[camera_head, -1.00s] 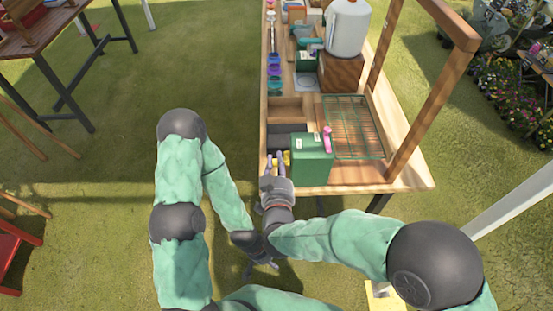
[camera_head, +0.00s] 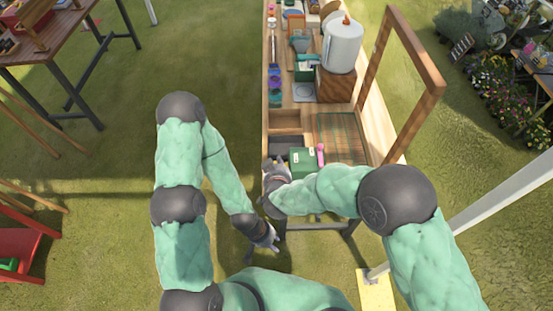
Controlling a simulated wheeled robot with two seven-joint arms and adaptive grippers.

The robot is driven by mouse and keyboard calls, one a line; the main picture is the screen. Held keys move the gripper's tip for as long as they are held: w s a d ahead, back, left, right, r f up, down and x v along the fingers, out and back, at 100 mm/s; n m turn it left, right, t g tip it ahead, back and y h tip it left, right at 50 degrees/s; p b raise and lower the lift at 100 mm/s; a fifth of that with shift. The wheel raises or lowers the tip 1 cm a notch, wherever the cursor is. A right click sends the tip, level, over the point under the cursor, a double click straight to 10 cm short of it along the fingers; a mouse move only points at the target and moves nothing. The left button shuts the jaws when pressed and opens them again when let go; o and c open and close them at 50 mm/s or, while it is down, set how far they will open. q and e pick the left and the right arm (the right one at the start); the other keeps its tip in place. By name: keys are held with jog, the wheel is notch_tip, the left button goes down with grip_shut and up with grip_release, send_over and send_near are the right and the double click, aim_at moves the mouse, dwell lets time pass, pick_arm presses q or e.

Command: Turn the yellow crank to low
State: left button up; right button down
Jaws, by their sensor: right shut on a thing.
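The green box (camera_head: 302,158) with a pink handle (camera_head: 320,154) on its right side stands at the near end of the wooden bench. My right gripper (camera_head: 270,163) is at the box's left side, shut on the yellow crank. The crank itself is hidden behind my gripper and forearm, so its setting cannot be read. My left gripper (camera_head: 272,244) hangs low over the grass in front of the bench, away from the box. It is too small to tell whether it is open.
The wooden bench (camera_head: 374,143) runs away from me, with a wire rack (camera_head: 340,137), a white canister (camera_head: 342,47) and several coloured cups further back. A wooden frame (camera_head: 419,117) rises on its right. A white post (camera_head: 450,232) stands at the right.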

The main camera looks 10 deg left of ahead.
jog(key=shift+w+a+r+g+h+p, duration=0.1)
jog(key=shift+w+g+h+p, duration=0.45)
jog(key=shift+p, duration=2.15)
jog(key=shift+w+a+f+g+y+p, duration=0.25)
jog(key=shift+g+p, duration=0.75)
jog(key=shift+p, duration=1.65)
jog(key=shift+w+r+g+h+p, duration=0.25)
jog(key=shift+w+g+h+p, duration=0.35)
jog(key=shift+p, duration=2.1)
jog(key=shift+s, duration=0.15)
jog(key=c, duration=1.2)
grip_release()
jog(key=shift+o, duration=0.4)
jog(key=shift+r, duration=0.1)
